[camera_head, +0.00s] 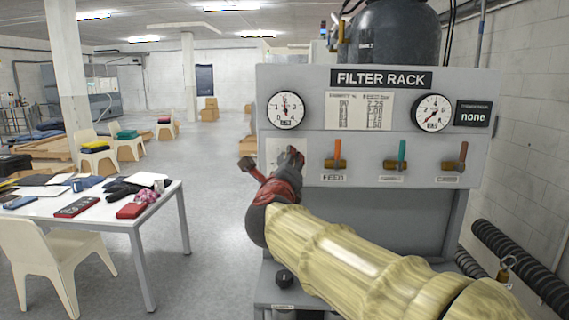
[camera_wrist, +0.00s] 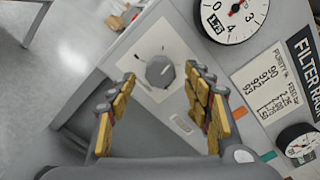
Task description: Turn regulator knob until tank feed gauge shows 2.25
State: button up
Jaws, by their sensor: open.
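The regulator knob (camera_wrist: 160,72) is a round dark grey dial on a pale square plate. In the wrist view it sits between the fingertips of my gripper (camera_wrist: 160,82), which is open, with a gap on both sides. In the head view my gripper (camera_head: 270,160) is at the panel's left side and hides the knob. The gauge above the knob (camera_head: 286,110) also shows in the wrist view (camera_wrist: 234,16). Its small readout looks like 1.75, and its needle points near the upper middle of the dial.
Orange (camera_head: 336,155), teal (camera_head: 402,155) and brown (camera_head: 462,156) levers stand right of my gripper. A white table (camera_head: 105,215) stands left; floor between is clear.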

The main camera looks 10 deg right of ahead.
jog(key=v, duration=0.7)
jog(key=shift+s, duration=0.2)
